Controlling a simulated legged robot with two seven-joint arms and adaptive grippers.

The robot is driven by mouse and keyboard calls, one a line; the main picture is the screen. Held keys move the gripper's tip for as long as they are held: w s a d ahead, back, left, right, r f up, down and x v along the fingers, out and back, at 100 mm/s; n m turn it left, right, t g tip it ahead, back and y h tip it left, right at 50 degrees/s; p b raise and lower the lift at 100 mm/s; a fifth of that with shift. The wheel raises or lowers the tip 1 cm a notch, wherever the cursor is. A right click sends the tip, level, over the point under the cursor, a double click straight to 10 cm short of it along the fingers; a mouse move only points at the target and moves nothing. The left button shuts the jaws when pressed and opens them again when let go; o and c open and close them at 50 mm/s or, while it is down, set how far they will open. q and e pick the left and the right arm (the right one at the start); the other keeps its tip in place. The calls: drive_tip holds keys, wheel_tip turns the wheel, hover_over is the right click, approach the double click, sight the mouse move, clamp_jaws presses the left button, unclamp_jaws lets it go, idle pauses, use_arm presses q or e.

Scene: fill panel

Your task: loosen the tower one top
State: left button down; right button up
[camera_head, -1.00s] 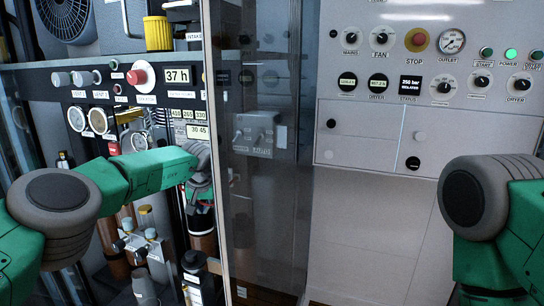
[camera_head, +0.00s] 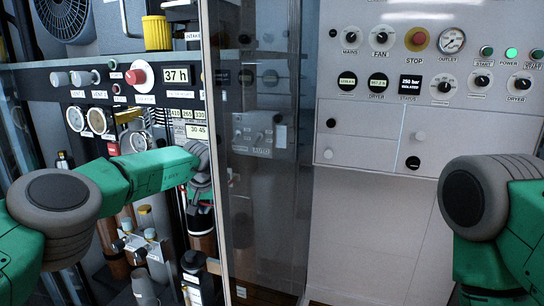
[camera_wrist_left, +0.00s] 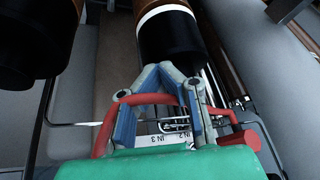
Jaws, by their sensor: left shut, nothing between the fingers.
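My left gripper (camera_head: 201,190) is at the left cabinet, just left of the glass door's edge. In the left wrist view the gripper (camera_wrist_left: 160,72) is shut and empty, its grey and blue fingers closed in an arch. The fingertips overlap a brown tower's black end (camera_wrist_left: 172,42) in that view; I cannot tell whether they touch it. A brown tower (camera_head: 203,238) shows below the gripper in the head view. Another black end (camera_wrist_left: 25,45) is at the upper left in the wrist view. I cannot tell which is tower one. My right gripper is out of view.
A glass door (camera_head: 262,200) stands between the left cabinet and the white control panel (camera_head: 360,150). Gauges (camera_head: 86,120) and a red button (camera_head: 140,74) are above my left arm. A red tube (camera_wrist_left: 105,125) and labels (camera_wrist_left: 165,138) lie near the fingers.

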use_arm(q)
drive_tip(key=shift+s+r, duration=0.1)
drive_tip(key=shift+s, duration=0.15)
drive_tip(key=shift+r, duration=0.1)
drive_tip(key=r+p, duration=0.1)
drive_tip(key=r, duration=0.1)
drive_tip(key=r+p, duration=0.2)
drive_tip(key=r, duration=0.1)
drive_tip(key=shift+w+d+r, duration=0.3)
